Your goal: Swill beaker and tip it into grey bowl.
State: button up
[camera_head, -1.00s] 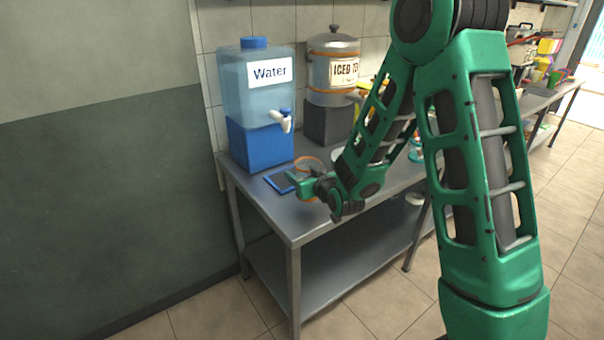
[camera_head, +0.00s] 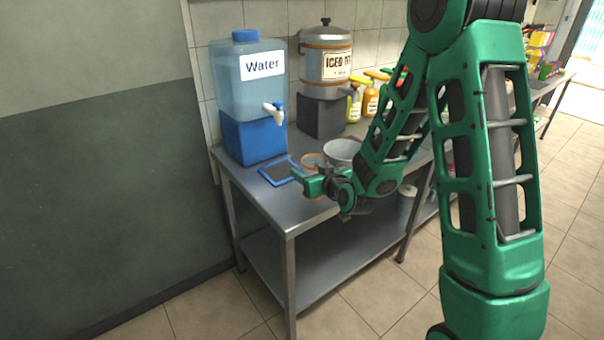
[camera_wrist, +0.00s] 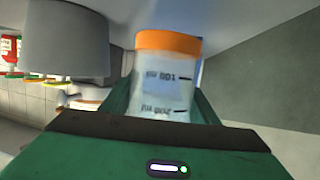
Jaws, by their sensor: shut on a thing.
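The clear beaker (camera_head: 314,160) has an orange band and is held near the front of the metal table. My gripper (camera_head: 317,178) is shut on it. In the wrist view the beaker (camera_wrist: 163,75) sits between the green jaws (camera_wrist: 160,115), with an orange end and measuring marks that read upside down. Its contents and exact tilt are hard to tell. The grey bowl (camera_head: 343,149) stands just right of and behind the beaker in the head view, partly covered by my arm. A large grey shape at upper left of the wrist view (camera_wrist: 66,38) appears to be this bowl.
A blue-framed mat (camera_head: 281,172) lies left of the beaker. A water tank (camera_head: 252,95) with a tap and an iced tea urn (camera_head: 327,60) stand behind. Spray bottles (camera_head: 370,100) stand at the back right. The table's front left corner (camera_head: 280,225) is bare.

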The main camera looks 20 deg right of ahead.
jog(key=shift+w+a, duration=0.35)
jog(key=shift+a, duration=0.25)
jog(key=shift+w+a, duration=0.3)
jog(key=shift+a, duration=0.3)
dwell(1.2)
